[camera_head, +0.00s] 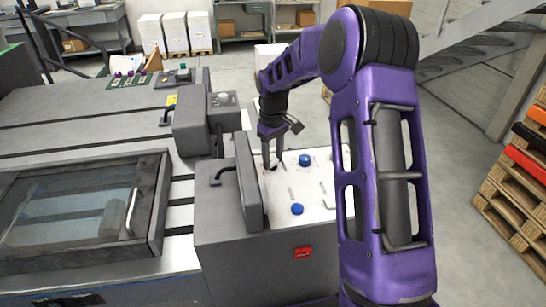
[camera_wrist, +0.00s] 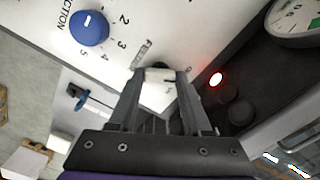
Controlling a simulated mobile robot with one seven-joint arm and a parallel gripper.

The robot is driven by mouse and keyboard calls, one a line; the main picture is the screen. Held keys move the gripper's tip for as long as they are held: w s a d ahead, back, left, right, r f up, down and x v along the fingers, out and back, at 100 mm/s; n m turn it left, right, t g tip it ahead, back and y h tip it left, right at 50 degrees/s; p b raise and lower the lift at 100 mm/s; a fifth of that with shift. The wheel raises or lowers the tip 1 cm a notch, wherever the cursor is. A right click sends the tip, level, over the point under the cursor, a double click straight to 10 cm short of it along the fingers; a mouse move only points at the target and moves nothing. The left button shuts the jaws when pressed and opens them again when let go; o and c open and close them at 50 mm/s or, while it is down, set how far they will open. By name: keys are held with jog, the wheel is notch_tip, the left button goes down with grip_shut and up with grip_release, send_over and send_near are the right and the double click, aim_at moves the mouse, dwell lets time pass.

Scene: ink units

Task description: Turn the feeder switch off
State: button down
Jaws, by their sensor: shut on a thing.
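The white control panel (camera_head: 315,188) tops a grey unit in the head view. My gripper (camera_head: 272,163) points down at the panel's left part. In the wrist view, my gripper (camera_wrist: 159,72) has its two fingers closed around a small switch with a dark part and a pale front (camera_wrist: 158,75). I take this to be the feeder switch; the fingers hide most of it, so its setting does not show. A small label beside it is too small to read.
A blue dial (camera_wrist: 90,28) with numbers sits near the gripper. A lit red lamp (camera_wrist: 216,79) and a round gauge (camera_wrist: 296,18) are on the dark side. The head view shows another blue knob (camera_head: 297,209), a red switch (camera_head: 302,252) and an upright grey plate (camera_head: 249,180) left of the gripper.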

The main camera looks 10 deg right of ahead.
aim_at(273, 161)
jog(key=shift+c, duration=1.7)
grip_release()
jog(key=shift+r, duration=0.1)
notch_tip(273, 161, up, 17)
jog(key=p, duration=0.1)
jog(key=shift+r+p, duration=0.15)
jog(key=shift+p, duration=0.2)
